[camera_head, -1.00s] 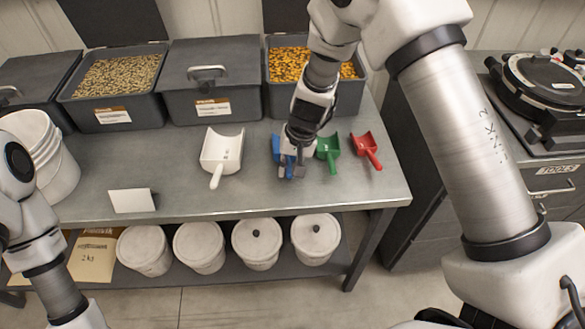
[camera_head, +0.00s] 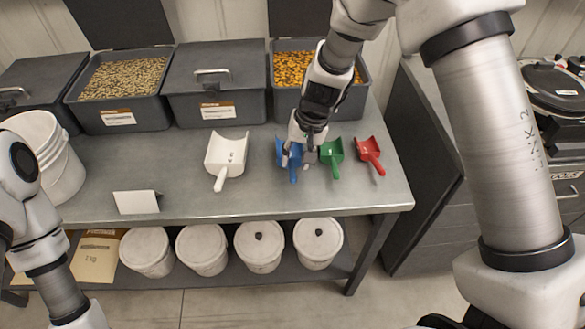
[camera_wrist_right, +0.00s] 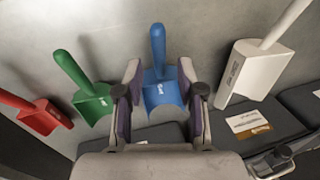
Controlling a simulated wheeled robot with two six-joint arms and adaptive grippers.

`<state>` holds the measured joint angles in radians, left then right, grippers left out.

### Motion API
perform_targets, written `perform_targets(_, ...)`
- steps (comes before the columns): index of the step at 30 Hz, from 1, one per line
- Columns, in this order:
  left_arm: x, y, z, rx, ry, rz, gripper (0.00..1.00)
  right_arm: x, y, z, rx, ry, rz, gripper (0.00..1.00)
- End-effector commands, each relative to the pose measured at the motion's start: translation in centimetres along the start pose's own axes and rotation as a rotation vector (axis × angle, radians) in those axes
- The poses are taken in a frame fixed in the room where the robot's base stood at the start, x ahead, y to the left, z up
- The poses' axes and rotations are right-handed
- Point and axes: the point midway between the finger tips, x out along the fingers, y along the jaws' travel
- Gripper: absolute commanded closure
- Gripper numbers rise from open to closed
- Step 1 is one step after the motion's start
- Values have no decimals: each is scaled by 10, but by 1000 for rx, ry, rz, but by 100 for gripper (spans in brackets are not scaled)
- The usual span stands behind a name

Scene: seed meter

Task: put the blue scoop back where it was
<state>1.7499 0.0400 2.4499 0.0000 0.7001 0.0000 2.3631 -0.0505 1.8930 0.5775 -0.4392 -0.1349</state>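The blue scoop (camera_head: 292,163) lies on the bench between the white scoop (camera_head: 226,157) and the green scoop (camera_head: 333,158). My right gripper (camera_head: 303,157) is over it and covers part of it in the head view. In the right wrist view the blue scoop (camera_wrist_right: 160,88) shows between the two spread fingers of my right gripper (camera_wrist_right: 160,72), with a visible gap on each side. Its handle points away past the fingertips. My left arm shows at the left edge of the head view, but its gripper is out of the picture.
A red scoop (camera_head: 370,155) lies right of the green one. Bins of seed (camera_head: 122,88) and a lidded bin (camera_head: 213,90) stand along the back. A white bucket (camera_head: 38,150) and a blank card (camera_head: 136,202) are at the left. The bench front is clear.

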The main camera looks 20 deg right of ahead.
Motion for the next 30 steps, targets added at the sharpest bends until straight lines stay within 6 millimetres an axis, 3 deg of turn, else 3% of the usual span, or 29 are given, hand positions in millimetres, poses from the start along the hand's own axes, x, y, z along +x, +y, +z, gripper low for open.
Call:
perform_targets(3,0,0,0,0,0,0,60,-33,0,0,-1,3,-2,62)
perform_targets(9,0,0,0,0,0,0,60,-64,0,0,0,0,0,62)
perform_targets(30,0,0,0,0,0,0,60,-67,0,0,0,-1,1,62)
